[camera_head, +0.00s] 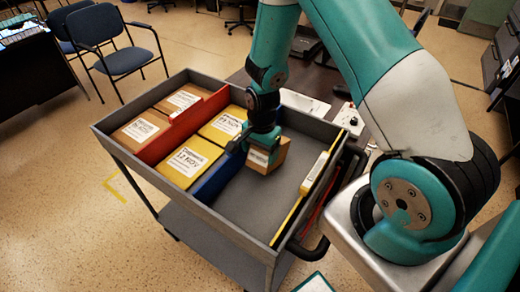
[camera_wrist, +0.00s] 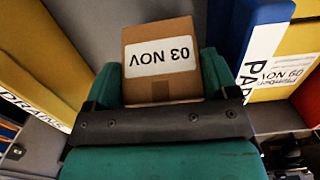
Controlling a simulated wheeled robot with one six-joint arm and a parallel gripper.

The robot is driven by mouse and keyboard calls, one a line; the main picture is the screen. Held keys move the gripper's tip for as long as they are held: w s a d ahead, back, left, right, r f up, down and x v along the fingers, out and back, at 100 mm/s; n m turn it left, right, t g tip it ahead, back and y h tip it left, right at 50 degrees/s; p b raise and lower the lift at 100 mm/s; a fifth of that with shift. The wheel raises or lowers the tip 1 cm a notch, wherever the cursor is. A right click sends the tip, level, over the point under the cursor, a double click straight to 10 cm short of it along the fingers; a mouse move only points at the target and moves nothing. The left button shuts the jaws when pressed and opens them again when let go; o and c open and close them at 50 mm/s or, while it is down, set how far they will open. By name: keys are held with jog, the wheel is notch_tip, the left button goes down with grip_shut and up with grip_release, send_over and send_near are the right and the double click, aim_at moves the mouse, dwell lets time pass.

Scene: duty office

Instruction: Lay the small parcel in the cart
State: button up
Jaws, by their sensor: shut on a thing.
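The small parcel (camera_head: 280,152) is a brown box with a white label; in the wrist view (camera_wrist: 160,45) the label reads 03 NOV upside down. My gripper (camera_head: 264,146) is shut on it, with a green finger on each side in the wrist view (camera_wrist: 160,88). The grey cart (camera_head: 255,212) stands below my arm. The parcel is inside the outline of the cart's right, otherwise bare compartment, close to the blue divider (camera_head: 218,178). I cannot tell whether its underside touches the cart floor.
Left of the blue divider lie yellow parcels (camera_head: 190,160); past a red divider (camera_head: 165,138) lie brown ones (camera_head: 140,129). A thin yellow item (camera_head: 298,208) stands along the right wall. The compartment's front is bare. A dark desk (camera_head: 335,82) stands behind the cart.

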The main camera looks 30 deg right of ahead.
dwell(0.4)
jog(key=o, duration=1)
notch_tip(320, 180, up, 17)
jog(key=b, duration=0.1)
jog(key=shift+w+d+r+b, duration=0.2)
jog(key=shift+d+b, duration=0.1)
jog(key=shift+d, duration=0.15)
jog(key=shift+s, duration=0.1)
jog(key=s+a+r+n+y, duration=0.1)
jog(key=s+a+r+n, duration=0.4)
jog(key=s+a+n, duration=0.3)
jog(key=s+a+r+n+y, duration=0.2)
jog(key=s+a+r+n, duration=0.4)
jog(key=s+n, duration=0.5)
jog(key=shift+s+a+n+y, duration=0.15)
jog(key=shift+a+n+y, duration=0.15)
jog(key=shift+a+n, duration=0.6)
